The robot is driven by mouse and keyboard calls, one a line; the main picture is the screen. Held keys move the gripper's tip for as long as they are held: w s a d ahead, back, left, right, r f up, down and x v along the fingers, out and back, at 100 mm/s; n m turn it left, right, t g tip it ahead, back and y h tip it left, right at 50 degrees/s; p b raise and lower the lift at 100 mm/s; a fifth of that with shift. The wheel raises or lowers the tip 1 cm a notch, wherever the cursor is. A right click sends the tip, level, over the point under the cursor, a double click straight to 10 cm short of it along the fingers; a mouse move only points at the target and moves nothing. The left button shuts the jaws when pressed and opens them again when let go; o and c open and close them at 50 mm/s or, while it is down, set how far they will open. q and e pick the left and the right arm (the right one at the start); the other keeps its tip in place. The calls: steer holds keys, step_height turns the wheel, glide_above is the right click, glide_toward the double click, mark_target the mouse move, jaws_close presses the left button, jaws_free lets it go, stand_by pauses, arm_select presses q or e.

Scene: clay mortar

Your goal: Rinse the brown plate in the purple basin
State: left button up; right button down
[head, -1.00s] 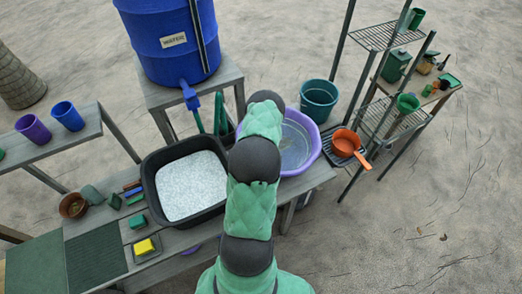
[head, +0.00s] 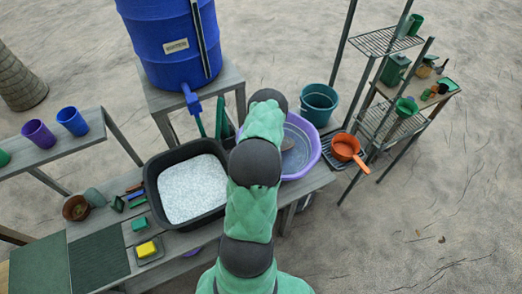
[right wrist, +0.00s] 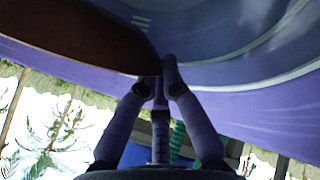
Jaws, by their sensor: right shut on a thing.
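The purple basin (head: 314,160) stands at the right end of the bench, partly hidden behind my right arm. My right gripper (right wrist: 157,78) is shut on the plate's edge. The fingertips are hidden in the head view. I cannot tell whether the plate touches the basin or water. My left gripper is out of view.
A black tub of white foam (head: 192,190) sits left of the basin. An orange pan (head: 346,147) lies on a rack to the right. A teal bucket (head: 319,104) stands behind, and a blue water barrel (head: 168,50) at back left.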

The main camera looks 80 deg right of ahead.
step_height(320, 180, up, 18)
steer(key=p, duration=1.1)
stand_by(0.4)
stand_by(0.8)
